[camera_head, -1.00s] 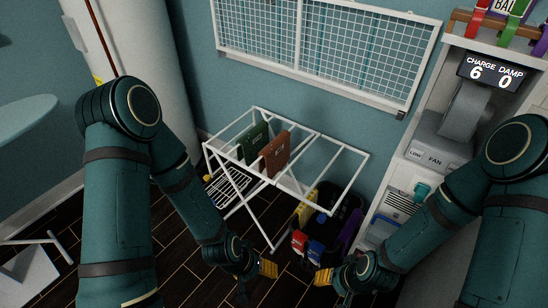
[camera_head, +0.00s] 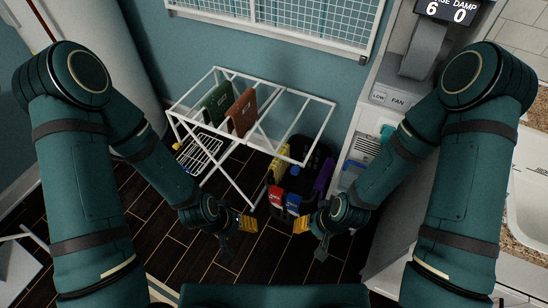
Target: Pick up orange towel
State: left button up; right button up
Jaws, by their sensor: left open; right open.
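The orange towel, a rust-orange folded cloth (camera_head: 242,113), hangs over the white drying rack (camera_head: 318,127). A dark green cloth (camera_head: 217,104) hangs just left of it. My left gripper (camera_head: 238,236) is open and empty, low in front of the rack and well apart from the towel. My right gripper (camera_head: 309,238) is open and empty, in front of the bin to the right. The lower edge of the towel is partly behind the rack's bars.
A dark bin (camera_head: 298,180) with yellow, red, blue and purple pieces stands under the rack's right end. A white machine (camera_head: 372,140) stands to the right, and a sink (camera_head: 530,205) further right. A wall grid (camera_head: 285,18) hangs behind.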

aim_at(243, 114)
jog(key=z, duration=0.9)
jog(key=j+z, duration=0.5)
jog(key=z, duration=0.25)
jog(key=j+z, duration=0.35)
jog(key=k+j+z, duration=0.1)
jog(key=j+z, duration=0.25)
jog(key=k+j+z, duration=0.4)
jog(key=j, duration=0.25)
jog(key=k+j+z, duration=0.1)
jog(key=j, duration=0.2)
jog(key=k+j+z, duration=0.1)
jog(key=k+j, duration=0.25)
jog(key=j, duration=0.15)
jog(key=k+j, duration=0.55)
jog(key=j, duration=0.25)
